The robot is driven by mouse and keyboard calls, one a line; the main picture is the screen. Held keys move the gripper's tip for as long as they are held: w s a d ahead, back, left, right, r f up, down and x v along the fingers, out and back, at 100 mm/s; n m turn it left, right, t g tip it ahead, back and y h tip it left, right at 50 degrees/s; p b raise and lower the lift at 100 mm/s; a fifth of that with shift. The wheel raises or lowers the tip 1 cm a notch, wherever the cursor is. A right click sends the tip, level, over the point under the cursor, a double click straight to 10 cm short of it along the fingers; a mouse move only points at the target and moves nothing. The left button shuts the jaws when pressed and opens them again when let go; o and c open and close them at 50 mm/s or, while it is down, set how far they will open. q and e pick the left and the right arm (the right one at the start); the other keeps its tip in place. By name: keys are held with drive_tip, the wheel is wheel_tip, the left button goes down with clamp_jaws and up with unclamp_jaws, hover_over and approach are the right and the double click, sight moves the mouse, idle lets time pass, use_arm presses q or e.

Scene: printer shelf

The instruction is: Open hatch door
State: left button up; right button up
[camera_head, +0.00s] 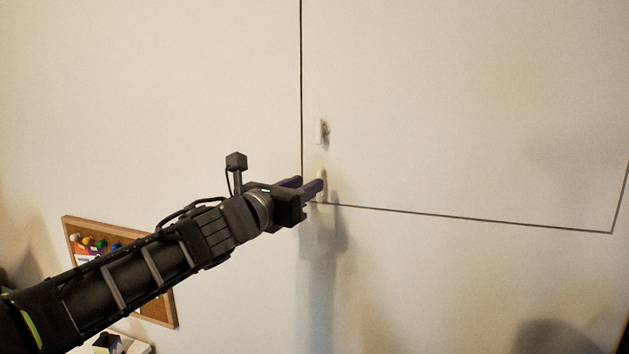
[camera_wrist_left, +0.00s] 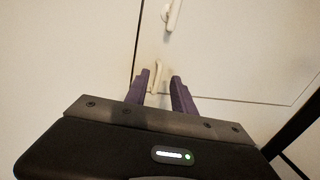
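The hatch door (camera_head: 470,110) is a flat white panel in the white wall, outlined by thin dark seams and shut flush. A small pale upper handle (camera_head: 319,131) sits near its left edge. A lower handle (camera_head: 321,176) sits near the bottom left corner, partly hidden by my left gripper (camera_head: 309,183). In the left wrist view, the lower handle (camera_wrist_left: 155,77) shows between the two purple fingers of my left gripper (camera_wrist_left: 160,77), nearer the left finger. The fingers are open, with a gap on the right. Contact cannot be told. My right gripper is out of view.
A cork board (camera_head: 155,309) with a wooden frame and coloured pins is at the lower left, partly behind my left arm. A white object (camera_head: 130,344) shows at the bottom left edge. The wall around the hatch is bare.

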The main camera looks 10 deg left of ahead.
use_arm(q)
drive_tip(key=shift+p+x, duration=0.3)
drive_tip(key=shift+x, duration=2)
clamp_jaws()
